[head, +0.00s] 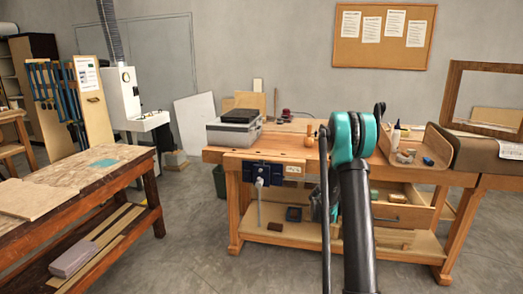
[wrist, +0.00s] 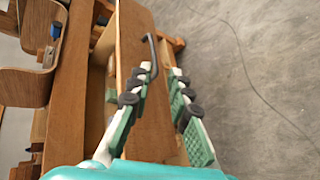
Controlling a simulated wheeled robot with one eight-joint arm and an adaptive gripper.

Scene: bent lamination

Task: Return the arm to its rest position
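My arm rises in front of the workbench in the head view, with a teal joint at its top; my gripper is not clearly visible there. In the wrist view my gripper (wrist: 163,72) is open, with a gap between its green-padded fingers. I see nothing held between them. A wooden drawer (wrist: 133,40) of the bench with a dark curved handle (wrist: 151,48) lies beyond the fingertips. The handle's lower end appears close to the left fingertip; whether they touch I cannot tell. In the head view the drawer (head: 405,215) is pulled out, with small things in it.
Another table (head: 75,187) stands at the left. Concrete floor (head: 195,230) is clear between them.

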